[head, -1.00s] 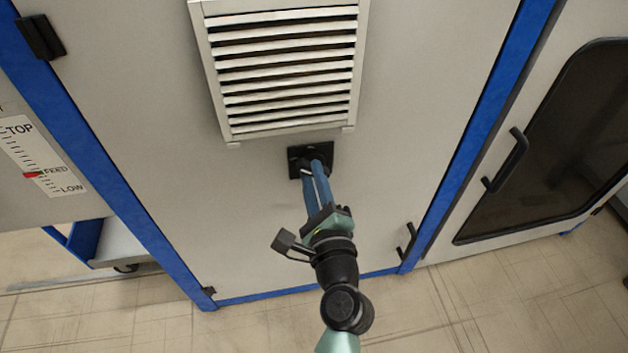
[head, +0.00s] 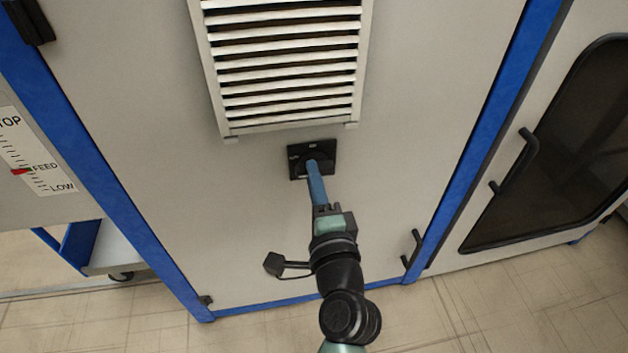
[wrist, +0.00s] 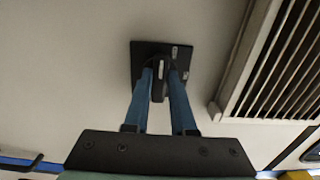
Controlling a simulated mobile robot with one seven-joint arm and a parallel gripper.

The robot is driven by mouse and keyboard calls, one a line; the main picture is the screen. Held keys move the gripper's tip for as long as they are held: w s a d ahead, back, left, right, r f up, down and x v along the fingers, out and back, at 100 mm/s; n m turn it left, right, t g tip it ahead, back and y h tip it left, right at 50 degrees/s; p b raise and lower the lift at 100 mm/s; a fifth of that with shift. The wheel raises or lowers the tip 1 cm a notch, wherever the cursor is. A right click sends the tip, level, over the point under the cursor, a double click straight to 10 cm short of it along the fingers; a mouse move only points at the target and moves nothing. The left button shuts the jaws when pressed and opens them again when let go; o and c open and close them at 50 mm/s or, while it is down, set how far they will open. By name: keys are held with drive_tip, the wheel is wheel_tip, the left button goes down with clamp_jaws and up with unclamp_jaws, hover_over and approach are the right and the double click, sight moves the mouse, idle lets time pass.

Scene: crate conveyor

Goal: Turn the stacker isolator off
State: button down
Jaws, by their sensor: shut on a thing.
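The stacker isolator is a black square plate (head: 325,169) with a rotary handle, on the grey cabinet panel just below a louvred vent. In the wrist view the plate (wrist: 142,62) shows small pale labels, too small to read. The black handle (wrist: 158,88) stands between my two blue fingers, lengthwise in that view. My gripper (wrist: 164,72) is shut on this handle. In the head view my gripper (head: 314,168) reaches the plate from below, fingers seen edge-on and hiding most of the handle. The handle seems to lie roughly level across the plate.
The louvred vent (head: 285,70) juts out just above the isolator. Blue frame posts flank the panel. A door handle (head: 412,248) is at lower right, and a windowed door (head: 550,150) stands further right. A level scale (head: 35,155) is at left.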

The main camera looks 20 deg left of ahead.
idle(0.4)
drive_tip(key=c, duration=0.7)
unclamp_jaws()
drive_tip(key=shift+c, duration=0.2)
drive_tip(key=v, duration=1.3)
drive_tip(key=shift+p, duration=0.35)
